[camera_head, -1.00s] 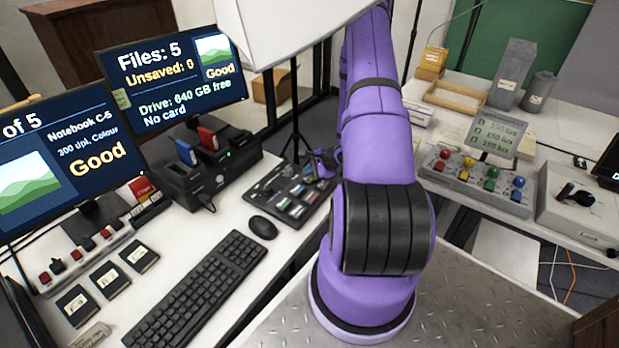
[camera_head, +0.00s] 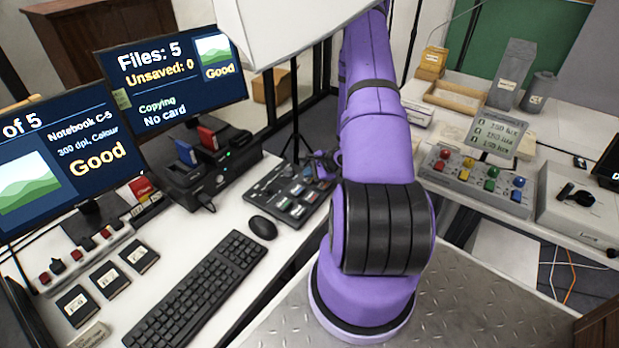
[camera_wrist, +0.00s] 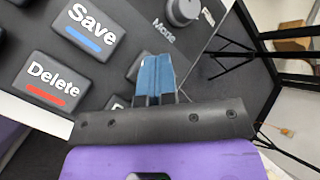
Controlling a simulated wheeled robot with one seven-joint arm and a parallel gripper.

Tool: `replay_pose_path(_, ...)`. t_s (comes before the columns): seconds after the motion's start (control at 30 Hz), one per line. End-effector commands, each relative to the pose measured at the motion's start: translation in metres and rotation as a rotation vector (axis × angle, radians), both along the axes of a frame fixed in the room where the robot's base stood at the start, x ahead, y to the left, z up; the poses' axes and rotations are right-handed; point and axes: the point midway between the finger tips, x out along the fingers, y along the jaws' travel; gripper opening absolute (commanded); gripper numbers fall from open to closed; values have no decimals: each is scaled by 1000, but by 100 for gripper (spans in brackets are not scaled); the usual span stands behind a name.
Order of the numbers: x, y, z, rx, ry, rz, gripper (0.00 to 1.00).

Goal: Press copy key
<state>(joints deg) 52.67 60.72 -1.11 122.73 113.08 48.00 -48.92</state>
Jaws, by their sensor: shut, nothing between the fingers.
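The dark key panel (camera_head: 268,188) with several keys lies on the desk beside the mouse. In the wrist view its Save key (camera_wrist: 92,28) and Delete key (camera_wrist: 52,82) show at the left. My gripper (camera_wrist: 155,72) is shut and empty, its blue fingertips over the panel to the right of these keys. A key at the fingertips is mostly hidden, and its label cannot be read. I cannot tell whether the fingertips touch it. The right monitor (camera_head: 170,72) reads "Files: 5", "Unsaved: 0", "Copying" and "No card".
A keyboard (camera_head: 205,290) and a mouse (camera_head: 262,227) lie in front of the panel. A dark dock (camera_head: 208,178) with red and blue items stands behind-left. A grey control box (camera_head: 475,185) with coloured knobs is on the right table. A black tripod stands close behind the panel.

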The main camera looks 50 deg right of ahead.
Motion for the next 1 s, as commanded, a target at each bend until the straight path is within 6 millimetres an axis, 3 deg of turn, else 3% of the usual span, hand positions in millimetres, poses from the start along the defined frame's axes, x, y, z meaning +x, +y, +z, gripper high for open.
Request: replay_pose_path(1.0,0,0,19,0,0,0,0)
